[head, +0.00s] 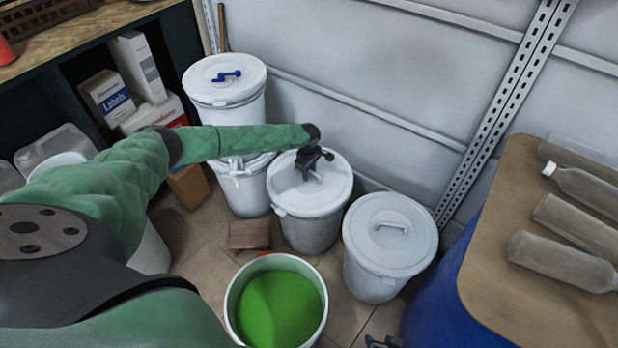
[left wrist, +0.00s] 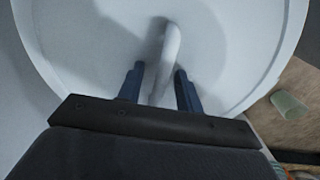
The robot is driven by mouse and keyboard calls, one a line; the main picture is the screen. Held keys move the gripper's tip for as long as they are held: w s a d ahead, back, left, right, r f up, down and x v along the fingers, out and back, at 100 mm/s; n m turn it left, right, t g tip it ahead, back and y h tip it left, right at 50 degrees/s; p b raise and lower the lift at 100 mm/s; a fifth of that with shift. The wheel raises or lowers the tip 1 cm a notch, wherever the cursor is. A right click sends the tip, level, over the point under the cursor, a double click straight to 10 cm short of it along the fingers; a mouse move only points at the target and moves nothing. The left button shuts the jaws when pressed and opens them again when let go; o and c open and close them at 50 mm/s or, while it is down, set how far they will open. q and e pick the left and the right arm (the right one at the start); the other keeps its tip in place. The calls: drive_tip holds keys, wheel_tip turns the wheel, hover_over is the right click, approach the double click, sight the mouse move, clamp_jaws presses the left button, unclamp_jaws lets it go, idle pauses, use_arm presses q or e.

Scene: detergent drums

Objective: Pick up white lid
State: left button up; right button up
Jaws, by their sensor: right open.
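The white lid (head: 335,187) sits on a white drum in the middle of the head view, and it fills much of the left wrist view (left wrist: 80,60). My left gripper (head: 311,175) is over this lid, pointing down at its handle. In the left wrist view its two dark blue fingers (left wrist: 159,80) stand on either side of the white handle (left wrist: 172,50), with gaps showing, so it is open around the handle. My right gripper (head: 383,342) shows only as a small dark piece at the bottom edge of the head view.
Another white lidded drum (head: 390,240) stands to the right. An open drum of green contents (head: 278,308) is in front. Stacked drums (head: 225,82) stand behind left. A blue drum (head: 440,285) and a board with clear bottles (head: 500,280) are at right. A brown block (head: 249,235) lies on the floor.

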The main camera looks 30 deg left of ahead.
use_arm(q)
clamp_jaws()
drive_tip(key=shift+r, duration=0.15)
